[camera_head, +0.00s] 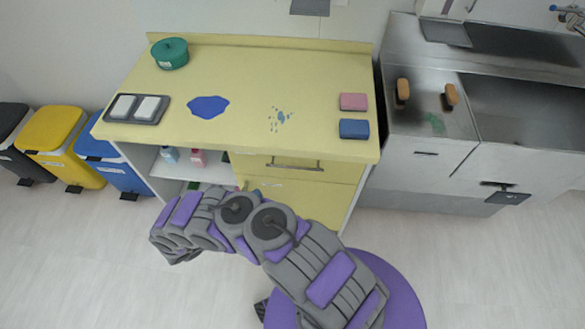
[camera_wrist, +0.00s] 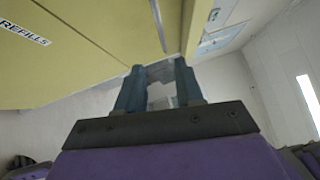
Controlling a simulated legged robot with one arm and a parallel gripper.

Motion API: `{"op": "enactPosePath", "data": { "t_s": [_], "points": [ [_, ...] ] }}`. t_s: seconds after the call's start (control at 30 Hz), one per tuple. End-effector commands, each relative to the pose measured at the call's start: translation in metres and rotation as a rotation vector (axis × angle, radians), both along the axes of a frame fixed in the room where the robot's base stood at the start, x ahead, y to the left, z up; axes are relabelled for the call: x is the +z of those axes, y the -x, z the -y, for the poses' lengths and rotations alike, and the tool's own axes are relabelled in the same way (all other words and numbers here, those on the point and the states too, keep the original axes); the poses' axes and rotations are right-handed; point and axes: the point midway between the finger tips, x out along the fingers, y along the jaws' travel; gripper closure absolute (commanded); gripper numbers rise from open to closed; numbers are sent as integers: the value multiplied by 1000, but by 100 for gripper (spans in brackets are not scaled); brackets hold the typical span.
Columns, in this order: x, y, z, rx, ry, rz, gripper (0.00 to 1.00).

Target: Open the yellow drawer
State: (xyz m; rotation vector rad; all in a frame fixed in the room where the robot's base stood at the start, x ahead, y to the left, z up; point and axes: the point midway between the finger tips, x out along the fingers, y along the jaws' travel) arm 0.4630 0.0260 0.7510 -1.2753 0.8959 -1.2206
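The yellow drawer (camera_head: 325,172) is at the top right of the yellow cabinet's front in the head view, with a dark bar handle (camera_head: 297,164). It looks closed. A second yellow front (camera_head: 318,203) is below it. In the wrist view, a yellow front (camera_wrist: 70,60) fills the upper left, with a "REFILLS" label (camera_wrist: 24,33). A thin grey bar (camera_wrist: 158,22), possibly the handle, shows above the fingers. My gripper (camera_wrist: 158,80) has its fingers apart with no held object visible. Whether they touch the bar is unclear. The head view does not show the fingers clearly.
Open shelves are left of the drawers. Bins (camera_head: 52,128) stand left, and a steel sink unit (camera_head: 430,160) stands right.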

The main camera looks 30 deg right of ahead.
Motion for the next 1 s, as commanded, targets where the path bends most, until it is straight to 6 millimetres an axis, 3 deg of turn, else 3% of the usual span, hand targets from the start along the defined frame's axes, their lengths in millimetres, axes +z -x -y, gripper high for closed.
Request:
{"op": "enactPosePath", "data": {
  "t_s": [0.17, 0.4, 1.0],
  "points": [
    [4, -5, 26, -5, -1, 4, 64],
    [10, -12, 78, -8, -8, 1, 64],
    [23, -30, 166, -5, -6, 5, 64]
  ]
}}
